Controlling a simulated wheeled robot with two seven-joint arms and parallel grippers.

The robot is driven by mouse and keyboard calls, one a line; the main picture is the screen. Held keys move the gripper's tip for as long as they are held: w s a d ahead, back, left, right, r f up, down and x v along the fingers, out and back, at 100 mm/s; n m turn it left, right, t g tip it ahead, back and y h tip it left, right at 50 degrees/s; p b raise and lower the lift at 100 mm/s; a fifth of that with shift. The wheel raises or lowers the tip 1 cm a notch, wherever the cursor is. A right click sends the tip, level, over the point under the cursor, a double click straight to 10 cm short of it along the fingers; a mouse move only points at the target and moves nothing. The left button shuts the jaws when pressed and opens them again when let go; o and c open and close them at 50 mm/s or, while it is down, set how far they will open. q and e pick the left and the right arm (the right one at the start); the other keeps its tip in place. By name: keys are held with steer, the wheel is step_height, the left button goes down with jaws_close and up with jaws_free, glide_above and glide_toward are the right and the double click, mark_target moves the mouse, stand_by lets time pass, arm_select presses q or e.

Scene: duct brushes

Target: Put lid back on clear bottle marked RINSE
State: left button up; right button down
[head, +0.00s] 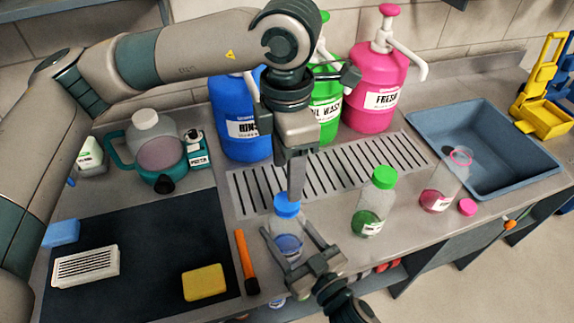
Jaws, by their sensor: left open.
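A clear bottle (289,243) with blue liquid stands at the counter's front edge, below the drain grille. A blue lid (287,206) sits at its top; whether it is fully seated I cannot tell. The bottle's label is hidden or unreadable. My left gripper (296,192) points straight down just above the blue lid, open; its fingers overlap in this view. My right gripper (287,228) reaches in from the front, with one finger on each side of the bottle, closed around its body.
A green-capped bottle (375,203) and an open bottle with pink liquid (440,185) stand to the right. A pink lid (467,207) lies beside the latter. Large blue (238,113), green (326,100) and pink (378,85) jugs stand behind. An orange-handled tool (246,262) lies left.

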mark_target(287, 201)
arm_select(q)
steer(key=shift+f, duration=3.95)
steer(key=c, duration=1.1)
steer(key=o, duration=1.3)
steer(key=shift+c, duration=0.2)
steer(key=shift+r, duration=0.1)
step_height(287, 201, up, 12)
